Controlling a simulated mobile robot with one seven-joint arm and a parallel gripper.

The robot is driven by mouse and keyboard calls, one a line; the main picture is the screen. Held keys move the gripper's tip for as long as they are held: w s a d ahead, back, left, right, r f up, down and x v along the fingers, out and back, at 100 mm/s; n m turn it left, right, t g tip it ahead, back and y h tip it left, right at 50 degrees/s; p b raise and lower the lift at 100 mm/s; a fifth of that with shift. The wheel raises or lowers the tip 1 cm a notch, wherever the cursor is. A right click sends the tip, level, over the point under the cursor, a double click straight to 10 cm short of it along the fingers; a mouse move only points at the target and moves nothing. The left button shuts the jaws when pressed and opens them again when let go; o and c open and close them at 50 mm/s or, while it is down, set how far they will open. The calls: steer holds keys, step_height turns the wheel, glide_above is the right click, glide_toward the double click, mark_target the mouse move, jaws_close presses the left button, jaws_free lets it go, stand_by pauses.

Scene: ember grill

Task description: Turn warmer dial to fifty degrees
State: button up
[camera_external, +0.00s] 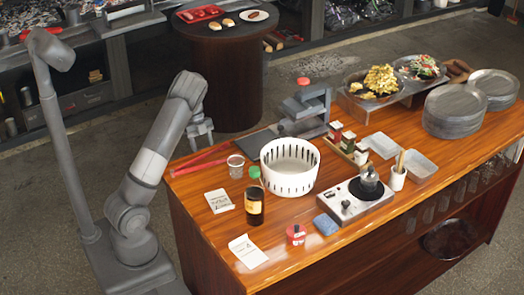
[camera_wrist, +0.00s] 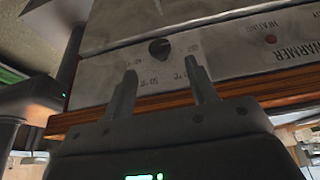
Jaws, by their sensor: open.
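In the external view my gripper (camera_external: 203,142) hangs by the far left edge of the table. I cannot make out this dial there.
The wooden table (camera_external: 300,262) holds a white slotted basket (camera_external: 290,172), a dark jar (camera_external: 254,206), a grey appliance (camera_external: 303,105) and a burner unit (camera_external: 352,206). Red tongs (camera_external: 200,160) lie near my gripper. A round table (camera_external: 235,75) stands behind.

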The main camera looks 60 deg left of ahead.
steer(key=x, duration=0.6)
steer(key=shift+c, duration=0.2)
steer(key=c, duration=0.9)
